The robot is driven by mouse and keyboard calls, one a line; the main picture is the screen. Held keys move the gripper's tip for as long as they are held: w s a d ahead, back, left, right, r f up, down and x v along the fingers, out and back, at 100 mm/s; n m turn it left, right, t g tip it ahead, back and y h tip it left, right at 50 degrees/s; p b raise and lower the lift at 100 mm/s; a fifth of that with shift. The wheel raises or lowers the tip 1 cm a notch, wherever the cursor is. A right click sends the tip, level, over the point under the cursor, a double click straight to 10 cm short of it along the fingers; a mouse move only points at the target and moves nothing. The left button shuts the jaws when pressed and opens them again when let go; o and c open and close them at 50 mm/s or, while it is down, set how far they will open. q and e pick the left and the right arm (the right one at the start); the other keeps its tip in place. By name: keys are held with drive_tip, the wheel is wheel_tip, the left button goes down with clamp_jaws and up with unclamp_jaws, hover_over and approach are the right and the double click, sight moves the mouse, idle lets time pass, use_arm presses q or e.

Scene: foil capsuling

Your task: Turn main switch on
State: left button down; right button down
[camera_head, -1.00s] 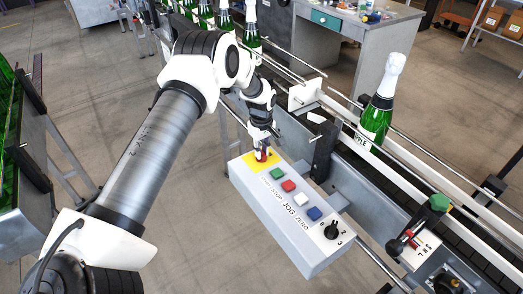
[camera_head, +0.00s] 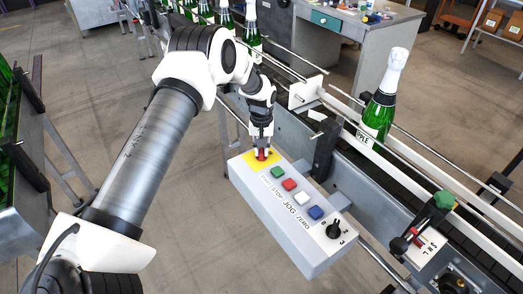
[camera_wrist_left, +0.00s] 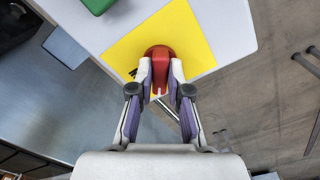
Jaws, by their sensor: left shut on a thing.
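The main switch, a red knob (camera_head: 262,154) on a yellow plate (camera_head: 279,155), sits at the far left end of the top of a light grey control box (camera_head: 275,220). My left gripper (camera_head: 262,151) is at the knob with its fingers pointing down. In the left wrist view, the gripper (camera_wrist_left: 160,90) has one finger on each side of the red knob (camera_wrist_left: 159,54) and is shut on it. The fingers hide part of the knob, and a white mark shows between the fingertips. My right gripper is not in view.
Green (camera_head: 278,173), red (camera_head: 289,185), white (camera_head: 301,198) and blue (camera_head: 315,213) buttons and a black selector (camera_head: 334,230) line the box top. A bottle (camera_head: 381,105) stands on the conveyor behind. A green-knobbed lever (camera_head: 442,201) is at the right.

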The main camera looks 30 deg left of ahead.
use_arm(q)
drive_tip(key=m, duration=0.3)
drive_tip(key=m+b, duration=0.1)
drive_tip(key=m, duration=0.1)
drive_tip(key=shift+s+f+m, duration=0.2)
drive_tip(key=shift+f+m, duration=0.1)
drive_tip(key=m+b, duration=0.1)
drive_tip(key=m, duration=0.4)
idle(0.4)
drive_tip(key=c, duration=1.4)
unclamp_jaws()
drive_tip(key=shift+o, duration=1.4)
drive_tip(key=shift+w, duration=0.2)
drive_tip(key=shift+r, duration=0.1)
